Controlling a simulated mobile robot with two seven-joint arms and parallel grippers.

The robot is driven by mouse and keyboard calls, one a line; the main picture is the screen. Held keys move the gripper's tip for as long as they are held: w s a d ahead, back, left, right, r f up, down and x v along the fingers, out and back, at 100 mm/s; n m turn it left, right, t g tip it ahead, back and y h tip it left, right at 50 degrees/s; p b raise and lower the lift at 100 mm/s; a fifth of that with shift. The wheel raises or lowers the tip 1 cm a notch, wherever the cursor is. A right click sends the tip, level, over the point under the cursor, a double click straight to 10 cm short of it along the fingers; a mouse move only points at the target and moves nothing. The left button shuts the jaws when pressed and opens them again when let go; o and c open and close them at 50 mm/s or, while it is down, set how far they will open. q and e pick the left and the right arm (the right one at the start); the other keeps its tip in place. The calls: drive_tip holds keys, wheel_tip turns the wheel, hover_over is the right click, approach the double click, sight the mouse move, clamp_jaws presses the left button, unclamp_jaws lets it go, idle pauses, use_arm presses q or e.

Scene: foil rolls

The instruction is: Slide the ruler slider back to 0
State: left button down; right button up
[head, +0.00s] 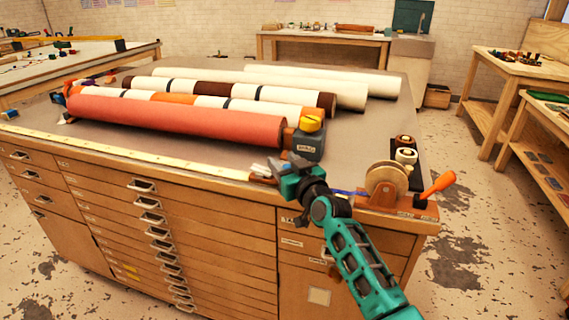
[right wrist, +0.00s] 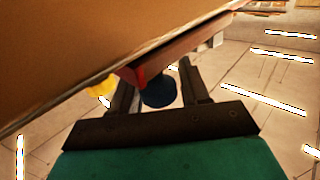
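The pale yellow ruler (head: 150,157) runs along the front edge of the cabinet top. Its right end passes behind my right gripper (head: 287,172), which is at that edge. A small reddish-brown piece (head: 262,179) shows at the ruler just left of the gripper; I cannot tell if it is the slider. In the right wrist view, my right gripper (right wrist: 160,95) has its fingers apart, with a dark blue round knob (right wrist: 160,92) between them and a red part (right wrist: 139,76) beside it. I cannot tell whether the fingers touch the knob. My left gripper is not in view.
Several rolls, including a red one (head: 180,118), lie on the cabinet top (head: 385,125). A wooden wheel (head: 386,182) and an orange handle (head: 438,184) are at the right corner.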

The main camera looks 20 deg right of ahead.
clamp_jaws()
drive_tip(key=s+d, duration=0.1)
drive_tip(key=d, duration=0.1)
drive_tip(key=s+d, duration=0.1)
drive_tip(key=d, duration=0.1)
drive_tip(key=shift+s, duration=0.35)
drive_tip(key=shift+o, duration=1.5)
unclamp_jaws()
drive_tip(key=s+d, duration=0.2)
drive_tip(key=s, duration=1)
drive_tip(key=shift+s+d+p, duration=0.25)
drive_tip(key=shift+s+p, duration=0.1)
drive_tip(key=shift+p, duration=0.05)
